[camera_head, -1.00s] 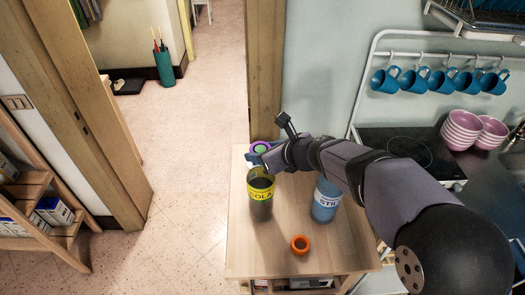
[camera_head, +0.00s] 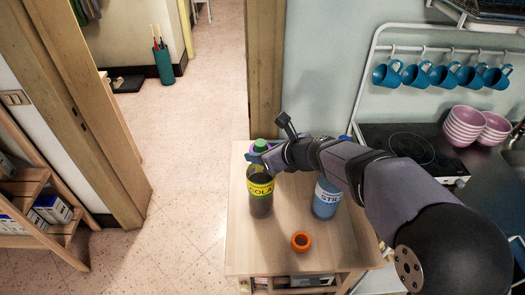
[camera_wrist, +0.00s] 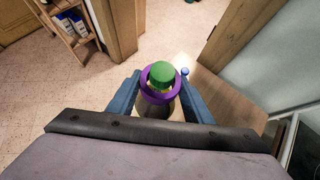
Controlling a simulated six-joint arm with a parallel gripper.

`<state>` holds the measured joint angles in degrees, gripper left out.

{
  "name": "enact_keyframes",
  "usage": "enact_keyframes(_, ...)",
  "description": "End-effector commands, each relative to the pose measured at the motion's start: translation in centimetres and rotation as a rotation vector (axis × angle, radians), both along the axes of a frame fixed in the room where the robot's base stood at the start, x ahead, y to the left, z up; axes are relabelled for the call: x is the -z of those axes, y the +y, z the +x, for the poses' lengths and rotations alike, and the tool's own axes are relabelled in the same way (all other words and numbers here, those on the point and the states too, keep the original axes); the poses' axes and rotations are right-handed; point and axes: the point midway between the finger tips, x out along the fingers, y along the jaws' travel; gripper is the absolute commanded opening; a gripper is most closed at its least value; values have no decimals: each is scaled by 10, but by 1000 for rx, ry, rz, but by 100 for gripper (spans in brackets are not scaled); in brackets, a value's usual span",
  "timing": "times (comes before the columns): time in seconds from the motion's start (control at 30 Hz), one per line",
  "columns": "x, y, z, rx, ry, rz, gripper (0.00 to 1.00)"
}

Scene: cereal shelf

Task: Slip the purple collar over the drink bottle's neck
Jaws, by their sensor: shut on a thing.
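The purple collar (camera_wrist: 160,98) is pinched between the two blue fingers of my gripper (camera_wrist: 161,84). The cola bottle (camera_head: 260,196) stands upright on the wooden table, dark with a yellow label. Its green cap (camera_head: 260,145) also shows in the wrist view (camera_wrist: 162,72), where it sticks up through the collar and covers part of the far rim. The collar sits around the bottle's top, below the cap's top. In the head view my gripper (camera_head: 256,158) is at the bottle's neck and mostly hides the collar. How closely the collar rests on the neck is hidden.
A blue STILL bottle (camera_head: 326,198) stands to the right, partly behind my arm. The table's left edge is close to the cola bottle. The front left tabletop is clear.

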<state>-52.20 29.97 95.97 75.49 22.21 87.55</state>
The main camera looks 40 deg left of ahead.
Motion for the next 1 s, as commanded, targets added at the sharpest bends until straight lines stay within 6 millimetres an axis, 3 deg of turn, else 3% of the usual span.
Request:
enact_keyframes(0.5,12,0,0,1,1,0,10)
enact_keyframes(0.53,11,0,0,0,0,0,50)
enact_keyframes(0.6,11,0,0,1,1,0,67)
enact_keyframes(1.0,9,-2,0,0,0,0,68)
